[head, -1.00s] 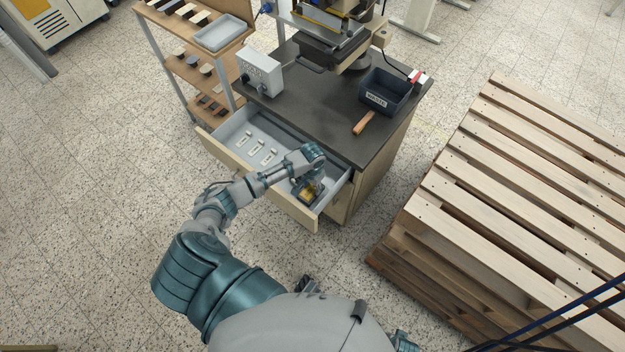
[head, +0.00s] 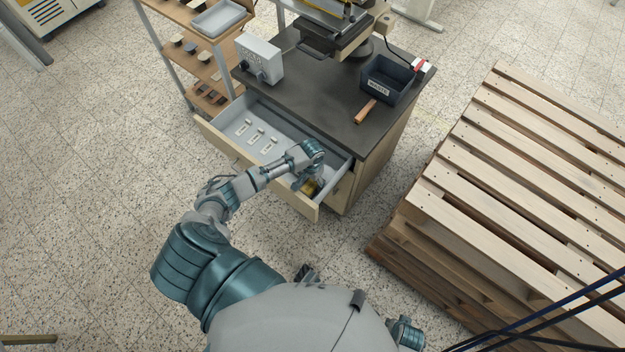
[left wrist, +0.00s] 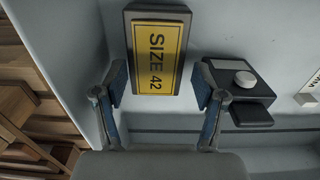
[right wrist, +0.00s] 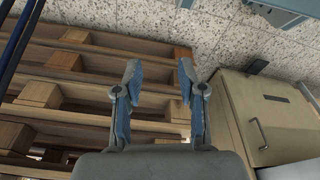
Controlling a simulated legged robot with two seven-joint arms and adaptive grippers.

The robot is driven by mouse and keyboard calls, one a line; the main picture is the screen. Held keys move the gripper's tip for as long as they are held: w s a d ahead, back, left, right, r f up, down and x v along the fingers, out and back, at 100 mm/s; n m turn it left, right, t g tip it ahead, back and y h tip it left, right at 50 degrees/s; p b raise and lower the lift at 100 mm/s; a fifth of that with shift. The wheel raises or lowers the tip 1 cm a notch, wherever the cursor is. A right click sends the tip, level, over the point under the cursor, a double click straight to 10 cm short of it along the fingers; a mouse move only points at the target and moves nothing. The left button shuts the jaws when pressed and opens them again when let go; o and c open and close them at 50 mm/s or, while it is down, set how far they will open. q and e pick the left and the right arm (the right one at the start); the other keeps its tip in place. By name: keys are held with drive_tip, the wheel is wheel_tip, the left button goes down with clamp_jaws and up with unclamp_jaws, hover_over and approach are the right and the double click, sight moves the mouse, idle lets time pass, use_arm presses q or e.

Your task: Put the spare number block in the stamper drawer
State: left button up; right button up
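The number block (left wrist: 157,48) is a dark-framed plate with a yellow face reading "SIZE 42". It lies inside the open drawer (head: 232,154), near its right end in the head view, where only a bit of yellow (head: 310,188) shows. My left gripper (left wrist: 160,87) is open over the drawer. Its fingertips are on either side of the block's near end, with visible gaps; contact is not seen. In the head view the left hand (head: 303,180) covers part of the block. My right gripper (right wrist: 158,80) is open and empty, above a wooden pallet.
A black part with a round white knob (left wrist: 245,78) lies beside the block. Several small white pieces (head: 256,136) lie further left in the drawer. The stamper bench (head: 330,100) carries a waste bin (head: 385,80) and control box (head: 258,58). A pallet stack (head: 510,180) stands right.

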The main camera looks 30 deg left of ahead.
sight(312, 182)
drive_tip(key=shift+a, duration=0.1)
use_arm(q)
drive_tip(key=shift+r, duration=0.15)
wheel_tip(312, 182, up, 12)
drive_tip(key=p, duration=0.3)
use_arm(e)
drive_tip(key=s+d+f, duration=0.1)
drive_tip(key=s+f, duration=0.3)
drive_tip(key=f, duration=0.3)
drive_tip(key=shift+s+f, duration=0.2)
use_arm(q)
drive_tip(key=shift+d, duration=0.1)
